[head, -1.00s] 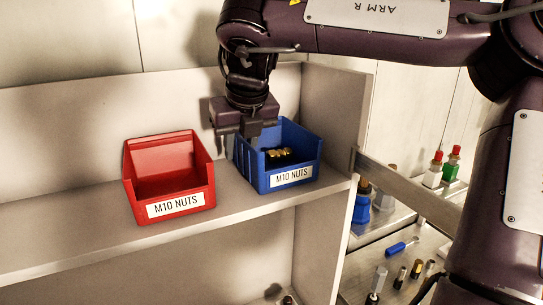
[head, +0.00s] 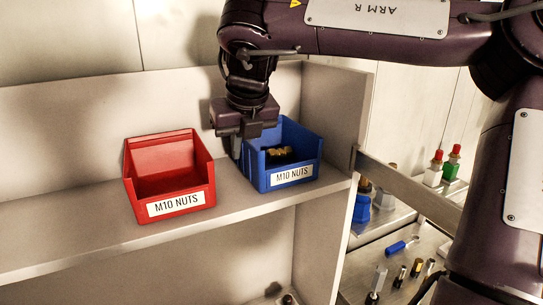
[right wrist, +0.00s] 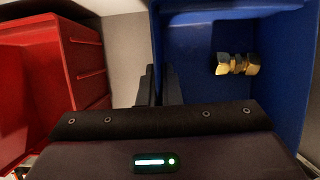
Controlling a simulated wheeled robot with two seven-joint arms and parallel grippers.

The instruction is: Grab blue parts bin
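The blue parts bin (head: 291,172) stands on the shelf, its front label reading "M10 NUTS", with a few brass nuts (head: 278,153) inside. It also shows in the right wrist view (right wrist: 190,45). My right gripper (head: 239,149) reaches down from above at the bin's left wall. In the right wrist view its two fingers (right wrist: 158,86) are close together, one on each side of that wall, so it looks shut on the bin. The bin still rests on the shelf. My left gripper is not in view.
A red bin (head: 167,178), also labelled "M10 NUTS", stands empty close to the left. The shelf (head: 90,235) has a back panel and a right side panel (head: 335,115). A lower bench on the right holds a screwdriver (head: 400,247) and several fittings.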

